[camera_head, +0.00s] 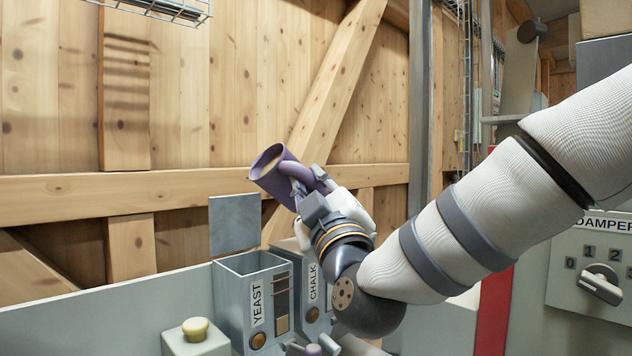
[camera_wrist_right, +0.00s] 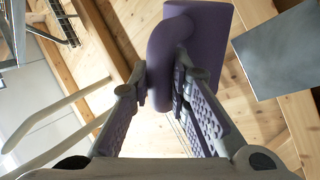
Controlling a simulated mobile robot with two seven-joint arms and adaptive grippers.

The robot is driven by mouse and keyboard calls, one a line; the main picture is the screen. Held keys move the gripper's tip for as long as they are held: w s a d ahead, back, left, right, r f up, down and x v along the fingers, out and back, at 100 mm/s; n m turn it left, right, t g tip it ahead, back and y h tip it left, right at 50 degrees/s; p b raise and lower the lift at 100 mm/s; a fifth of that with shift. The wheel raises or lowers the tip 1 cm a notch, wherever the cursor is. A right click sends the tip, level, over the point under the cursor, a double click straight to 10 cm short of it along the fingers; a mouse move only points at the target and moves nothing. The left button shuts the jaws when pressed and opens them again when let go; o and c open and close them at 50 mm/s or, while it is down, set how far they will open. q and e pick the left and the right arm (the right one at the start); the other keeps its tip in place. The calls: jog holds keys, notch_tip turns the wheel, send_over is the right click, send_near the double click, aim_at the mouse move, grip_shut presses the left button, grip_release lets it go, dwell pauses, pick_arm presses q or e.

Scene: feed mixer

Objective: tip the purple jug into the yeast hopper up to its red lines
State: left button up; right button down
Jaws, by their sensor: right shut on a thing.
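The purple jug (camera_head: 268,178) is tilted with its mouth toward the upper left, and something pale shows inside its rim. My right gripper (camera_head: 308,190) is shut on its handle; the handle (camera_wrist_right: 163,60) shows between the fingers in the wrist view. The jug is above the yeast hopper (camera_head: 229,288), apart from it. The hopper is an open-topped grey metal bin with a YEAST label. Its narrow front window (camera_head: 282,290) is mostly dark, with thin reddish lines and tan low down.
The chalk hopper (camera_head: 313,290) stands just right of the yeast hopper. A yellow button on a pale box (camera_head: 196,338) is at its left. A grey plate (camera_head: 234,222) rises behind it. A damper panel (camera_head: 592,262) is at the far right.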

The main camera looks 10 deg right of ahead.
jog(key=n+y, duration=0.1)
jog(key=n, duration=0.1)
jog(key=f+n+y, duration=0.1)
jog(key=n+y, duration=0.1)
jog(key=n, duration=0.1)
jog(key=n+y, duration=0.2)
jog(key=n, duration=0.1)
jog(key=f+n+y, duration=0.1)
jog(key=n+y, duration=0.1)
jog(key=a+n+g+y, duration=0.1)
jog(key=n+y, duration=0.1)
jog(key=n, duration=0.1)
jog(key=shift+s+f+n, duration=0.25)
jog(key=shift+f+n, duration=0.05)
jog(key=shift+s+a+r+n+g+y, duration=0.15)
jog(key=shift+a+r+n+g+y, duration=0.15)
jog(key=shift+n+g+y, duration=0.75)
jog(key=shift+s+a+r+n+g+y, duration=0.15)
jog(key=shift+a+n+g+y, duration=0.2)
jog(key=shift+n, duration=1.35)
jog(key=shift+s+a+r+n+g+y, duration=0.1)
jog(key=shift+a+r+n+g+y, duration=0.2)
jog(key=shift+n+g+y, duration=0.75)
jog(key=shift+n+t+h, duration=0.25)
jog(key=shift+n+t, duration=0.2)
jog(key=shift+n, duration=0.05)
